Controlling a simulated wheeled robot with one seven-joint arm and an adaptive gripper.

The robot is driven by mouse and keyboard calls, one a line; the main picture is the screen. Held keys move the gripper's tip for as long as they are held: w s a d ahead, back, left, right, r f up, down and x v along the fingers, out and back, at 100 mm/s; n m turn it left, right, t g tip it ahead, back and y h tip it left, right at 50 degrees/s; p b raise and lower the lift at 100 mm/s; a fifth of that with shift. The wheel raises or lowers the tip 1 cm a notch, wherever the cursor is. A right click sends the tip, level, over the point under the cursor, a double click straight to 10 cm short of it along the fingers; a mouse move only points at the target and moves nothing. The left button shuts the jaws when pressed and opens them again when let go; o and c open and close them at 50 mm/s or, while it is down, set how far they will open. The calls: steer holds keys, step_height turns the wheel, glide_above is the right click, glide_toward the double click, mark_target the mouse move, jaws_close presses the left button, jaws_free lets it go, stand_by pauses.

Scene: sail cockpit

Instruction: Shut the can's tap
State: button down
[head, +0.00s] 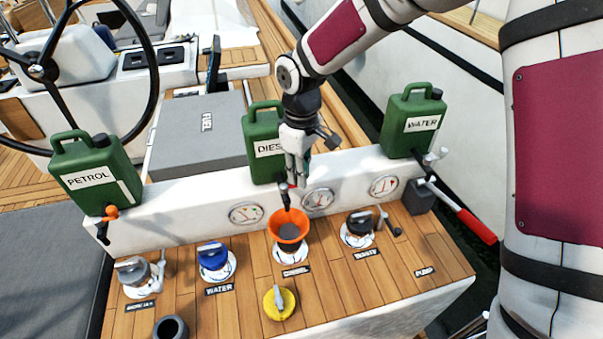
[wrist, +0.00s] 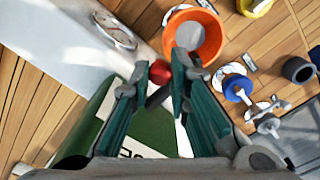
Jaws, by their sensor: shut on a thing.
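The middle green can (head: 262,132) stands on the white ledge, its label reading "DIES" before my arm hides the rest. Its tap has a red knob (wrist: 160,72) and a dark spout (head: 285,198) pointing down over an orange funnel (head: 287,226). The funnel also shows in the wrist view (wrist: 211,35) and stands in the diesel deck filler. My gripper (head: 297,181) points down in front of the can. In the wrist view its fingers (wrist: 155,78) are shut on the tap at the red knob. I cannot tell whether liquid flows.
A petrol can (head: 92,170) with an orange tap stands left, a water can (head: 412,122) right. A red-ended lever (head: 470,222) sticks out at right. On the deck are a blue water cap (head: 213,256), a loose yellow cap (head: 279,301) and a waste fitting (head: 358,229). Gauges line the ledge front.

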steer(key=shift+w+n, duration=0.1)
steer(key=shift+n, duration=0.3)
steer(key=c, duration=1.5)
jaws_free()
step_height(320, 180, up, 12)
